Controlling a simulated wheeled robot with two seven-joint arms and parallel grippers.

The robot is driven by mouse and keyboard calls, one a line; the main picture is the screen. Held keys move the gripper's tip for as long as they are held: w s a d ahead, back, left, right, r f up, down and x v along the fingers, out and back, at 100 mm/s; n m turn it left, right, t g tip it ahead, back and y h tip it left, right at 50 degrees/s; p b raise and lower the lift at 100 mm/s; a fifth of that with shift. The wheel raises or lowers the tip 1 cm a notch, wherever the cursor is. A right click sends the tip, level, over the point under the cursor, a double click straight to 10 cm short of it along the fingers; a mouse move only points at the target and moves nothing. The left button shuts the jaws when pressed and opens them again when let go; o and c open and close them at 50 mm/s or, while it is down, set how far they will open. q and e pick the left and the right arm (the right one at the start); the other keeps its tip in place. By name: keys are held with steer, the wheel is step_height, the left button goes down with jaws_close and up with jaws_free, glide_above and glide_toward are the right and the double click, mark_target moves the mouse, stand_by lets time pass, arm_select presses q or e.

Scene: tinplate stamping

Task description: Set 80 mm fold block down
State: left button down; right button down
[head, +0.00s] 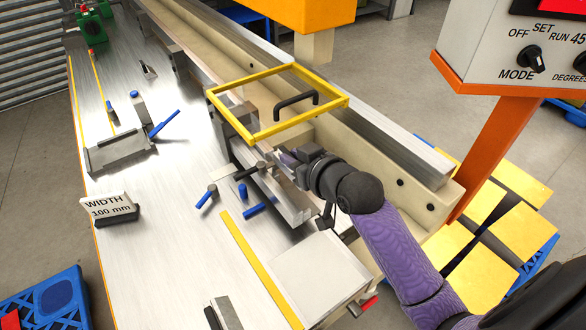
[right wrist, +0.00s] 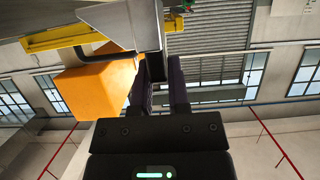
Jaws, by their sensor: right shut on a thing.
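My right gripper (head: 283,160) reaches in from the lower right to the fold machine. It is shut on a grey metal piece, which I take to be the 80 mm fold block; no size marking on it is readable. In the head view the fingers and wrist hide most of it. The right wrist view shows grey metal (right wrist: 122,22) at the fingers (right wrist: 164,85). The gripper is beside the machine's long cream beam (head: 330,140), just below the yellow frame. I cannot tell whether the block touches the surface beneath. My left gripper is not in view.
A yellow guard frame (head: 240,131) with a black handle stands close above the gripper. Blue-handled clamps (head: 206,196) lie to its left. A sign reading "WIDTH 100 mm" (head: 108,206) stands on the steel table (head: 160,235), whose middle is largely clear. An orange-trimmed control box (head: 510,60) is at right.

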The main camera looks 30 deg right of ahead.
steer(key=shift+r, duration=0.9)
steer(key=s+a+f+n+y+b, duration=0.2)
steer(key=f+y+b, duration=0.1)
steer(key=shift+s+n+g, duration=0.1)
steer(key=shift+n+g, duration=0.2)
steer(key=shift+g, duration=0.1)
steer(key=s+a+n+g+y+b, duration=0.3)
steer(key=s+a+n+g+y, duration=0.1)
steer(key=s+n+g+y, duration=0.1)
steer(key=shift+s+a+r+n+y+b, duration=0.25)
steer(key=shift+s+r+n+y+b, duration=0.15)
steer(key=shift+s+n+y, duration=0.4)
